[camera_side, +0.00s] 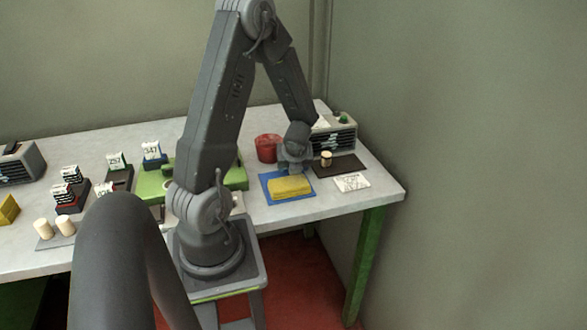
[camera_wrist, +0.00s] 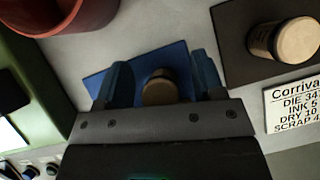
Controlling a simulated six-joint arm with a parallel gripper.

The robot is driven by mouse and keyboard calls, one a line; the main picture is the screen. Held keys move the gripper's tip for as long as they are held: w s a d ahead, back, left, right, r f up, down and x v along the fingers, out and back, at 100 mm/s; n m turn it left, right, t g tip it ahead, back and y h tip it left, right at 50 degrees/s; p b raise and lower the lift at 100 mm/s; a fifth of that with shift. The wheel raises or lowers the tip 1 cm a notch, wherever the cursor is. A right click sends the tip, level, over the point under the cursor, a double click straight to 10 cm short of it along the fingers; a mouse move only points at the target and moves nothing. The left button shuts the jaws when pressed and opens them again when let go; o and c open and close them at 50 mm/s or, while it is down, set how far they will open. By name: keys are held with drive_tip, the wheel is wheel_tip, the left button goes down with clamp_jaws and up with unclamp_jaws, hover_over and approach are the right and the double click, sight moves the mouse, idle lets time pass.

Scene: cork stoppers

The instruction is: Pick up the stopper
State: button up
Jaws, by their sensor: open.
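My gripper (camera_side: 295,165) is low over the far part of a blue mat (camera_side: 272,192), pointing down. In the wrist view its two fingers (camera_wrist: 160,80) are spread open. A round, brown-topped stopper (camera_wrist: 158,92) shows between them against the blue mat (camera_wrist: 175,58); its lower part is hidden, and I cannot tell whether a finger touches it. The side view hides this stopper behind my gripper. Another pale stopper (camera_side: 326,158) stands upright on a dark mat (camera_side: 349,167) to the right; it also shows in the wrist view (camera_wrist: 290,40).
A red pot (camera_side: 267,148) and a green box (camera_side: 152,187) stand to the left. A white printed card (camera_side: 351,183) lies at the right. Two more stoppers (camera_side: 65,226) stand far left.

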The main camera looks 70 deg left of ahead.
drive_tip(key=c, duration=1)
